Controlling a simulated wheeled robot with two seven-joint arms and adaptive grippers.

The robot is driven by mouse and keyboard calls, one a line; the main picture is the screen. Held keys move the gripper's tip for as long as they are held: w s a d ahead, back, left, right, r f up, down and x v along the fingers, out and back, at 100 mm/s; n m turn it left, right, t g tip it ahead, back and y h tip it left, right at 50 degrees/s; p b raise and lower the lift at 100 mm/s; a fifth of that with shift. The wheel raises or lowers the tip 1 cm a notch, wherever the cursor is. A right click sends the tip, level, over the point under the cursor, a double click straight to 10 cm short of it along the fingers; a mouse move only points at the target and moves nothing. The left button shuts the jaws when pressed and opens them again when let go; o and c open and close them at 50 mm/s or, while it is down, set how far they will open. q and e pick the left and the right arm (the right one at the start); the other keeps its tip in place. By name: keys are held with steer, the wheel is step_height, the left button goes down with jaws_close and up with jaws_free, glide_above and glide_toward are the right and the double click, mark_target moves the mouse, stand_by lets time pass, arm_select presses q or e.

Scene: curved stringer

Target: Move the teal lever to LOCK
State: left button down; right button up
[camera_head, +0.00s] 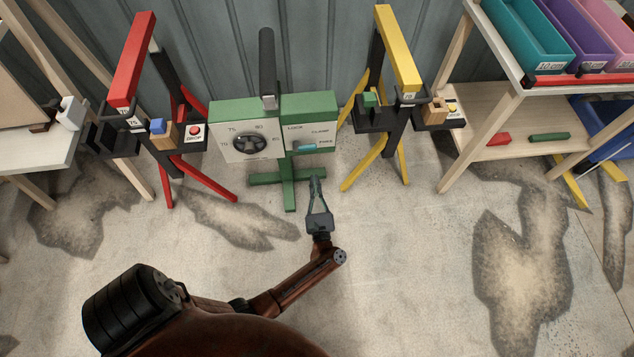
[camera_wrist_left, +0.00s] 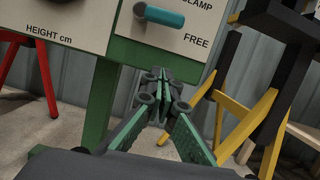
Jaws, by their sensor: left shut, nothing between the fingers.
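The teal lever (camera_head: 305,147) is on the right-hand panel of the green stand (camera_head: 289,185), lying roughly level and close to the FREE mark. It also shows in the left wrist view (camera_wrist_left: 162,15), above my gripper, with CLAMP and FREE printed to its right. LOCK is printed near the top of that panel in the head view. My left gripper (camera_head: 315,178) is shut and empty, below the panel and apart from the lever. Its closed fingertips (camera_wrist_left: 162,78) show in the left wrist view. My right gripper is not in view.
A dial (camera_head: 249,145) marked HEIGHT cm is on the stand's left panel. A red stand (camera_head: 132,60) is to the left and a yellow stand (camera_head: 398,50) to the right. A wooden shelf (camera_head: 505,104) with bins is further right. The floor in front is clear.

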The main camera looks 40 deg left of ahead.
mark_target(304, 146)
arm_select(q)
steer(key=w+a+r, duration=0.4)
steer(key=a+r, duration=0.1)
steer(key=shift+r, duration=0.25)
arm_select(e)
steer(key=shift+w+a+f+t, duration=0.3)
arm_select(q)
steer(key=shift+a, duration=0.1)
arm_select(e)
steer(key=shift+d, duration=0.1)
